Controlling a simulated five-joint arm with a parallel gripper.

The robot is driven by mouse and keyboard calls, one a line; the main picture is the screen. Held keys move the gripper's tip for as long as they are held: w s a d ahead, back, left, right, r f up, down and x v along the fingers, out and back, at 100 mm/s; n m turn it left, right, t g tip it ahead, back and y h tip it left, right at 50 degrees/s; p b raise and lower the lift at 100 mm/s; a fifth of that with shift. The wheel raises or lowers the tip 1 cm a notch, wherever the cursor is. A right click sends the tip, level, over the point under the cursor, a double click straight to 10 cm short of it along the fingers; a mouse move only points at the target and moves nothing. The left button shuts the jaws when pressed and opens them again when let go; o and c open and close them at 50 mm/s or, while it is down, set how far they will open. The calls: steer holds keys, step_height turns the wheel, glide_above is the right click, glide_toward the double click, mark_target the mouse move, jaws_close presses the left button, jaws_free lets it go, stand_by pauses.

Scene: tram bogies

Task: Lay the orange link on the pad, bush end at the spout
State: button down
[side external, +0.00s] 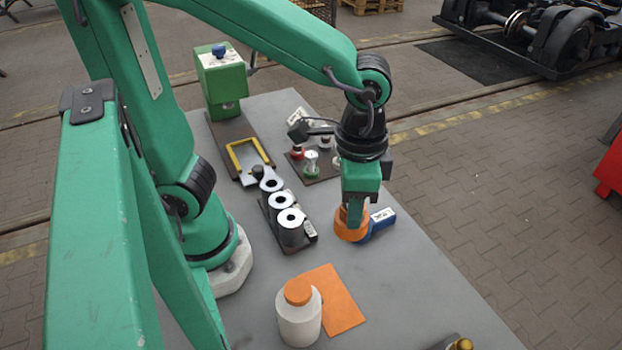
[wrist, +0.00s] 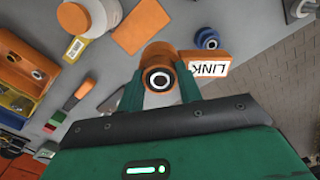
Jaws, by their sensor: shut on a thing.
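My gripper (side external: 355,215) is shut on the orange eye end (side external: 350,226) of the link; in the wrist view my gripper (wrist: 160,88) has a jaw on each side of it. A dark bush with a pale centre sits in the eye (wrist: 160,80). I cannot tell clearance from the table. The flat orange pad (side external: 335,300) lies bare at the front, also in the wrist view (wrist: 140,25). No spout is clearly visible.
A white bottle (side external: 299,322) with an orange cap stands at the pad's left edge. A rack of rollers (side external: 291,228) and a board with small pegs (side external: 312,165) stand left of my gripper. A green box (side external: 221,75) is at the back. Table between link and pad is clear.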

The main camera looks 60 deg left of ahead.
steer(key=s+d+r+n, duration=0.3)
steer(key=s+d+n, duration=0.1)
steer(key=n, duration=0.3)
steer(key=shift+s+d+r+n, duration=0.2)
steer(key=shift+s+d+n, duration=0.1)
steer(key=shift+d, duration=0.55)
steer(key=shift+f, duration=0.1)
glide_above(338, 311)
step_height(338, 311, down, 14)
steer(key=shift+r, duration=0.2)
steer(key=shift+f, duration=0.15)
steer(key=shift+f, duration=2)
steer(key=shift+f, duration=0.15)
steer(key=c, duration=0.9)
jaws_free()
steer(key=shift+c, duration=0.2)
